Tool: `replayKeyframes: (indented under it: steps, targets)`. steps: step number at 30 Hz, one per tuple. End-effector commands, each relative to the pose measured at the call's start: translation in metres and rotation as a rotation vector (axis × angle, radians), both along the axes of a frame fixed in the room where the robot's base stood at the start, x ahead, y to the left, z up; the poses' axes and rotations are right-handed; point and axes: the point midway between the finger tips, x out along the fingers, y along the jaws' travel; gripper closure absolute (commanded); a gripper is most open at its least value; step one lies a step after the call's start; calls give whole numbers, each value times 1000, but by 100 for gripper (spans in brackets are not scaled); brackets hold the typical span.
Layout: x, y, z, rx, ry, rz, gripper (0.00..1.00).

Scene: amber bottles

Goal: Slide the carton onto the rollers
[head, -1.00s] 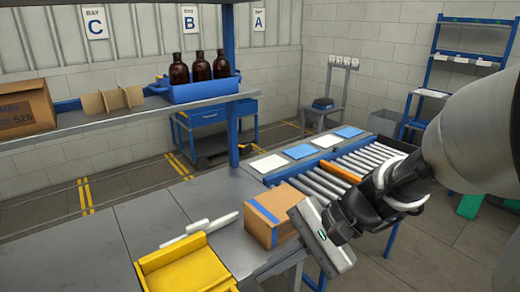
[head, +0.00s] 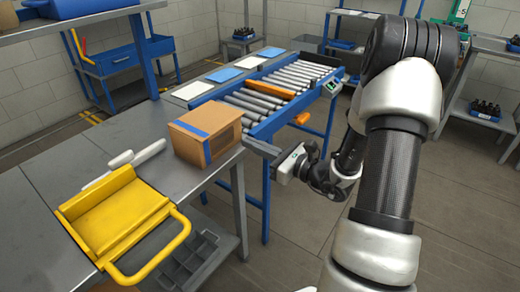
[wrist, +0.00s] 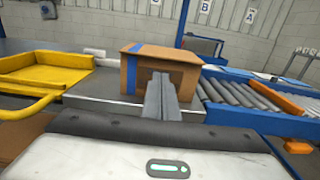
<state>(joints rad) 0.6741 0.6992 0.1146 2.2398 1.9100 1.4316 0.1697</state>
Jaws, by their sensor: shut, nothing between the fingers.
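The brown carton (head: 205,134) with a blue tape strip stands upright on the grey bench, at the end beside the roller conveyor (head: 268,104). In the wrist view the carton (wrist: 185,72) is straight ahead, with the rollers (wrist: 238,95) to its right. My gripper (head: 277,157) is at the bench's front side, to the right of the carton in the head view. Its shut, empty fingers (wrist: 161,98) point at the carton and overlap its lower face in the wrist view. I cannot tell whether they touch it.
A yellow tray-like piece with a handle (head: 115,215) lies on the bench left of the carton, with white rods (head: 120,165) behind it. White and blue pads (head: 192,90) line the conveyor's far side.

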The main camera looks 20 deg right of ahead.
Motion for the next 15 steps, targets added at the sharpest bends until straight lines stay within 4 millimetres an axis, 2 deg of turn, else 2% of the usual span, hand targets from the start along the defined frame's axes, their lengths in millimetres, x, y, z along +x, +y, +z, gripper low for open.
replayKeyframes:
  steps: [6, 15]
  targets:
    - [38, 29, -1, 0, -1, 5, 100]
    - [67, 50, -1, -1, -1, 3, 100]
